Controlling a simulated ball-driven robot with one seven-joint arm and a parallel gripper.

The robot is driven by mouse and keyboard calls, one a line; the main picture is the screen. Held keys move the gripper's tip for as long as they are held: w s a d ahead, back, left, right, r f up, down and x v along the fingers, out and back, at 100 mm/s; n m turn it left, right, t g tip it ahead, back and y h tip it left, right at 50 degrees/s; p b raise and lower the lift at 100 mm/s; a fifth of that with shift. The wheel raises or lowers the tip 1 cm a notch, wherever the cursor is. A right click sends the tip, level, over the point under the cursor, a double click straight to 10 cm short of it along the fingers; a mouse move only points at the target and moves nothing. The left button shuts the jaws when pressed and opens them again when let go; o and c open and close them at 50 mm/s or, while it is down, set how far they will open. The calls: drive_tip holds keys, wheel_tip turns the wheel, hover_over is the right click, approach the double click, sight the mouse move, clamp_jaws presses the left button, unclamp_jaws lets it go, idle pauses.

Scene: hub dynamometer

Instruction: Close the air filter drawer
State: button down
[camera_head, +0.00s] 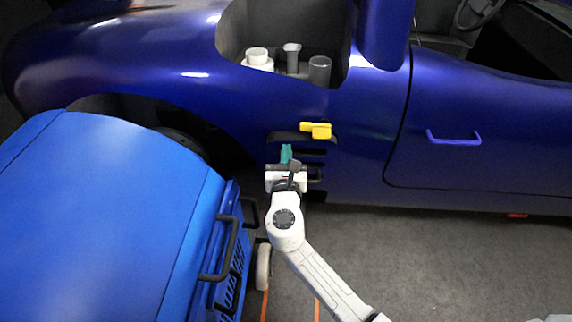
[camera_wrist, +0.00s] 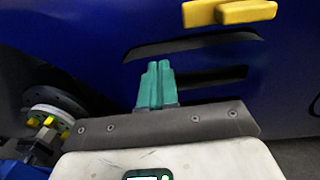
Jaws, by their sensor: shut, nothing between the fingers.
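My gripper (camera_head: 286,153) is in front of the blue car's side, just below and left of a yellow block-shaped handle (camera_head: 316,130). The handle is at a dark slot (camera_head: 288,137) in the car's side panel. I cannot make out a separate drawer body or tell how far it stands out. In the wrist view the teal fingers (camera_wrist: 155,85) are pressed together with nothing between them. The yellow handle (camera_wrist: 232,12) is at the top right there, apart from the fingers. Dark slots (camera_wrist: 195,45) lie behind and right of the fingertips, partly hidden by them.
A blue cabinet (camera_head: 110,210) with black handles (camera_head: 218,250) stands close on the left. The car (camera_head: 480,120) fills the back, with an open bay (camera_head: 285,75) holding a white and grey containers. Grey floor (camera_head: 450,250) is clear at the right.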

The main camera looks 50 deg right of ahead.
sight(288, 139)
idle(0.3)
drive_tip(key=x, duration=0.4)
drive_tip(key=shift+d, duration=0.1)
drive_tip(key=shift+w+d+r, duration=0.1)
